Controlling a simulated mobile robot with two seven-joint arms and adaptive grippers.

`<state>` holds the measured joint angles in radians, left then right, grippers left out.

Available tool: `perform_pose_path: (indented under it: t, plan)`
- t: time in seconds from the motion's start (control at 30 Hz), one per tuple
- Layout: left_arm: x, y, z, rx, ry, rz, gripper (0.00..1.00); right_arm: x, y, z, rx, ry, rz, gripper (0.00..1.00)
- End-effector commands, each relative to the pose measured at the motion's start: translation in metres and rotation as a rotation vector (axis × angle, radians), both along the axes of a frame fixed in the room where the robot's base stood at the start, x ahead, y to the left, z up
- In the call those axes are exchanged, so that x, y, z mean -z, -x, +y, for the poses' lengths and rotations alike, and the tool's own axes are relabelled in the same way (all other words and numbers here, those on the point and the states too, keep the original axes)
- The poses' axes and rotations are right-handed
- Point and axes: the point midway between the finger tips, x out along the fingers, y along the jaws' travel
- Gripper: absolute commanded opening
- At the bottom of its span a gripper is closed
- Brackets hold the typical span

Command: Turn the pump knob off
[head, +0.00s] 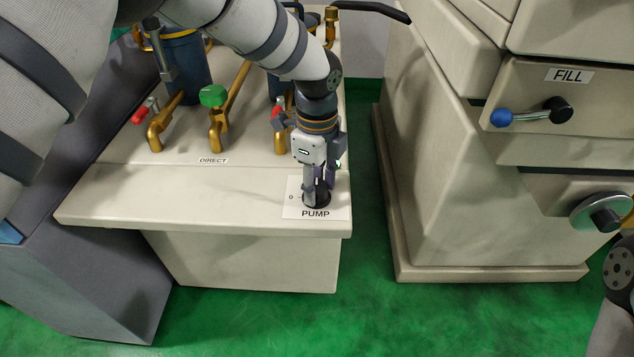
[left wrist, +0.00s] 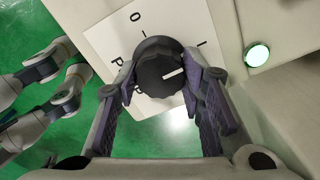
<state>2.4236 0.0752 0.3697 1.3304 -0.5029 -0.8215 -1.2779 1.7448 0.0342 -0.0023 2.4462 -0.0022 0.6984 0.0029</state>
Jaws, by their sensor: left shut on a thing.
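The pump knob (left wrist: 160,68) is black and round with a white pointer line. It sits on a white plate (left wrist: 115,38) marked O and I. In the left wrist view the pointer line faces right and slightly up, nearer the I side than the O. My left gripper (head: 317,196) points down at the plate labelled PUMP (head: 296,209) in the head view. Its two fingers are on either side of the knob and shut on it. The fingers hide most of the knob in the head view. My right gripper does not show clearly; only part of that arm is at the lower right.
A green lit lamp (left wrist: 257,54) is beside the plate. Red and green valve handles, such as the green one (head: 213,96), stand on brass pipes behind. A cream machine (head: 440,190) with a blue-ended FILL lever (head: 501,117) is to the right, across a strip of green floor (head: 370,250).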

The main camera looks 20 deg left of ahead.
Motion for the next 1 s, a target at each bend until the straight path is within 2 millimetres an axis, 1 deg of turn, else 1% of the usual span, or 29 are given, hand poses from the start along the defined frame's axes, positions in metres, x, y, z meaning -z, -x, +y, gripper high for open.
perform_pose_path:
  t: [0.27, 1.0]
  plan:
    - [-0.001, 0.000, 0.000, -0.126, -0.001, 0.000, 0.08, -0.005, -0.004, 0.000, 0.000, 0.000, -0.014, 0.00]
    - [0.000, 0.000, 0.000, -0.816, 0.000, 0.001, 0.08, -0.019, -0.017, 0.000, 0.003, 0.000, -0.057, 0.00]
